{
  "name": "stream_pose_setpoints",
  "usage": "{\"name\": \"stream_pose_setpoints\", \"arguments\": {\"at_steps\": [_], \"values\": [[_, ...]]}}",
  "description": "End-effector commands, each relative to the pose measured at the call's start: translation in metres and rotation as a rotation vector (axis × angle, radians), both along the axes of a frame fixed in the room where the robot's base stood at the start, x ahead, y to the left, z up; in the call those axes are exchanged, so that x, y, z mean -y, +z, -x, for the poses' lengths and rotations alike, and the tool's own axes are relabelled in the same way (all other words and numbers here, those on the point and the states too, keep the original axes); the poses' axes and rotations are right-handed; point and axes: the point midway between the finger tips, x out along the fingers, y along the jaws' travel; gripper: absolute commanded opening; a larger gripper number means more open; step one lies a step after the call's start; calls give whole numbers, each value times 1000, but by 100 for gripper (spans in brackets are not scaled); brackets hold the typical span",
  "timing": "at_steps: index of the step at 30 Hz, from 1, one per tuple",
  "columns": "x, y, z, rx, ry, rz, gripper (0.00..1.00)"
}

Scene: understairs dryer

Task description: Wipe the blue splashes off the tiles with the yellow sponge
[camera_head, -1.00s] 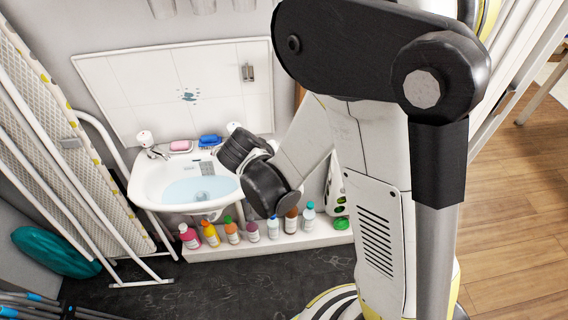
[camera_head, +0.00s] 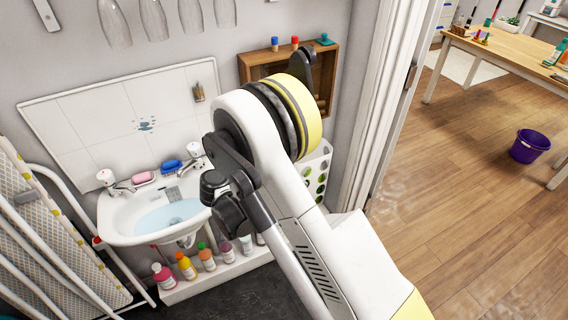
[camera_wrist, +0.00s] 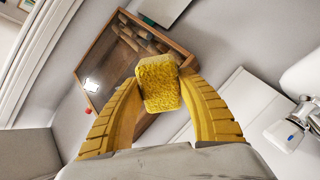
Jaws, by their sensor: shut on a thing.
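The yellow sponge (camera_wrist: 159,84) is held between the two yellow fingers of my gripper (camera_wrist: 158,88) in the wrist view. The gripper is shut on it, and the sponge is clear of any surface there. In the head view my arm hides the sponge, and I cannot make out the fingers. The blue splashes (camera_head: 146,124) are a small cluster on the white tiles (camera_head: 95,113) above the sink. My arm is to the right of the splashes in that view.
The sink (camera_head: 122,217) holds water, with a pink soap (camera_head: 143,177) and a blue item (camera_head: 171,164) on its back edge. Several bottles (camera_head: 185,265) stand below. A wooden wall box (camera_head: 330,62) is right of the tiles. A folded ironing board (camera_head: 40,225) leans at left.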

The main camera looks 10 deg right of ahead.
Motion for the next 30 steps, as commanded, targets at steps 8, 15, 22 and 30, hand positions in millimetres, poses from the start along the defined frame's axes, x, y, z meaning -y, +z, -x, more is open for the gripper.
{"name": "stream_pose_setpoints", "arguments": {"at_steps": [8,15,22,30], "values": [[-132,32,-37,96,293,40,4],[-247,48,-26,165,549,44,4],[-321,50,-2,207,718,37,4],[-346,50,4,220,776,32,4]]}}
